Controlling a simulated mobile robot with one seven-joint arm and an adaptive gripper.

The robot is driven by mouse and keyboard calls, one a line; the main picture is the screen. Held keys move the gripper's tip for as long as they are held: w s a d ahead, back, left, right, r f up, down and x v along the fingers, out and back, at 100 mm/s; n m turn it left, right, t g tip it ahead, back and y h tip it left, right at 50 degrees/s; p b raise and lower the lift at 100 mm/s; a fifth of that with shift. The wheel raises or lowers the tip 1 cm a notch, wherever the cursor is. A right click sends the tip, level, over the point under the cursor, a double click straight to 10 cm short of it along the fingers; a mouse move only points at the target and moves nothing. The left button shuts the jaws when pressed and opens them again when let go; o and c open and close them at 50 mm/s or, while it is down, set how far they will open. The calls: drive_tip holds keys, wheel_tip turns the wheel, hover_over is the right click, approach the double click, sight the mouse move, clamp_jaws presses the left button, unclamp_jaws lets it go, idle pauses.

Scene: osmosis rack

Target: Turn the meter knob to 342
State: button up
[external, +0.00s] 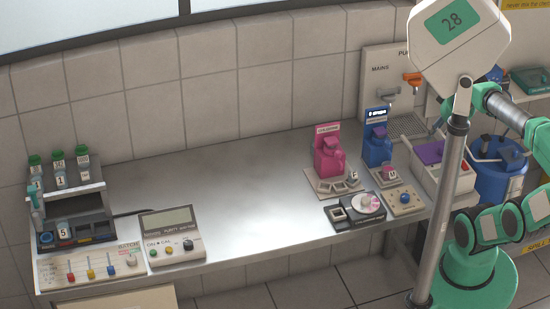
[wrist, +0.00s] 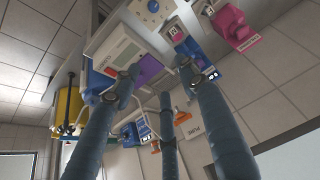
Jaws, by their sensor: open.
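The meter (external: 172,232) is a pale box with a grey display at the front left of the bench in the external view. Its display shows no readable number. A black knob (external: 188,245) sits at the right of its face, beside small coloured buttons. Its pointer setting is too small to read. My gripper (wrist: 152,80) shows in the wrist view with dark fingers spread apart and nothing between them. In the external view my arm is at the far right, well away from the meter, and the gripper cannot be made out. The meter is not seen in the wrist view.
The steel bench (external: 240,190) is clear in the middle. A rack with green-capped bottles (external: 58,164) stands at the left. A panel with coloured sliders (external: 90,270) adjoins the meter.

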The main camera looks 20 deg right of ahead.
drive_tip(key=w+a+r+n+g+y+p, duration=0.1)
drive_tip(key=w+a+r+n+p, duration=0.25)
drive_tip(key=w+a, duration=0.4)
drive_tip(key=w+a+r+n+g+p, duration=0.1)
drive_tip(key=w+a+r+n+p, duration=0.1)
drive_tip(key=w+a+r, duration=0.45)
drive_tip(key=w+a+f+n+g+p, duration=0.1)
drive_tip(key=w+a+f+n+p, duration=0.15)
drive_tip(key=a, duration=0.85)
drive_tip(key=w+a+f+n+p, duration=0.1)
drive_tip(key=w+a+n+p, duration=0.2)
drive_tip(key=a, duration=0.9)
drive_tip(key=w+a+f+n+g+p, duration=0.15)
drive_tip(key=w+a, duration=0.25)
drive_tip(key=a, duration=0.7)
drive_tip(key=n+g+h+p, duration=0.1)
drive_tip(key=n+p, duration=0.6)
drive_tip(key=n, duration=0.2)
hover_over(187, 244)
wheel_tip(187, 244, down, 20)
drive_tip(key=shift+r+m, duration=0.15)
drive_tip(key=shift+m, duration=0.1)
drive_tip(key=shift+w+f, duration=0.1)
drive_tip(key=shift+f, duration=6.85)
